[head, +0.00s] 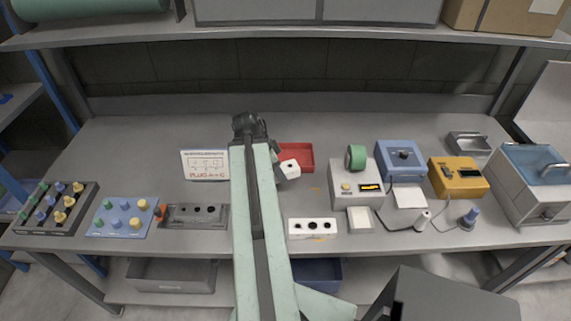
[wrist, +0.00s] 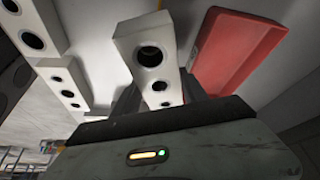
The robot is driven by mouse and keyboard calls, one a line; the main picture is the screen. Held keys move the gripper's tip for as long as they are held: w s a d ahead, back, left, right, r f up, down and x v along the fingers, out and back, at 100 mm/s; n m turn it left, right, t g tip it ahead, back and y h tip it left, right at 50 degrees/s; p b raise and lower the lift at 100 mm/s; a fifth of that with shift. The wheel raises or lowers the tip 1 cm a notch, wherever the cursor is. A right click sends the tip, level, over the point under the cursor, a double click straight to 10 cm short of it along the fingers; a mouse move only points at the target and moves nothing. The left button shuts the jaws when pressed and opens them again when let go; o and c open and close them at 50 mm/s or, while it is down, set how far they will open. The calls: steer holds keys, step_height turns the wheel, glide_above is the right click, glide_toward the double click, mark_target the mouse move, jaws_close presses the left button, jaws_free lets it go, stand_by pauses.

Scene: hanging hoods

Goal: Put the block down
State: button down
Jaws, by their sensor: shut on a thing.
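The white block with dark round holes (wrist: 155,71) is between the dark fingers of my gripper (wrist: 162,100) in the wrist view. My gripper is shut on it. In the head view the block (head: 291,175) shows tilted just right of my arm, in front of a shallow red tray (head: 307,152). The tray also shows right of the block in the wrist view (wrist: 225,50). My arm hides the gripper in the head view. I cannot tell how high the block is above the bench, or whether it touches anything.
A white strip with holes (head: 297,229) lies near the bench (head: 345,125) front. A grey holed fixture (head: 179,222) and a blue knob board (head: 106,230) are left. A beige device (head: 343,178) and a blue device (head: 402,150) stand right. A shelf (head: 290,31) hangs above.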

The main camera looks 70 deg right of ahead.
steer(key=shift+w+a+f, duration=0.55)
steer(key=shift+f, duration=0.1)
steer(key=shift+w+r, duration=0.1)
steer(key=shift+w, duration=0.1)
steer(key=b, duration=0.2)
glide_toward(286, 154)
steer(key=s, duration=0.1)
steer(key=s+a+f, duration=0.1)
steer(key=s, duration=0.1)
steer(key=s+a+f, duration=0.1)
steer(key=shift+s, duration=0.15)
steer(key=shift+d, duration=0.3)
steer(key=f+b, duration=0.3)
steer(key=shift+d+f, duration=0.3)
steer(key=shift+d, duration=0.05)
steer(key=shift+f, duration=0.15)
steer(key=shift+a+r, duration=0.1)
steer(key=shift+r, duration=0.1)
steer(key=shift+f, duration=0.2)
steer(key=c, duration=0.6)
jaws_free()
steer(key=shift+r, duration=0.1)
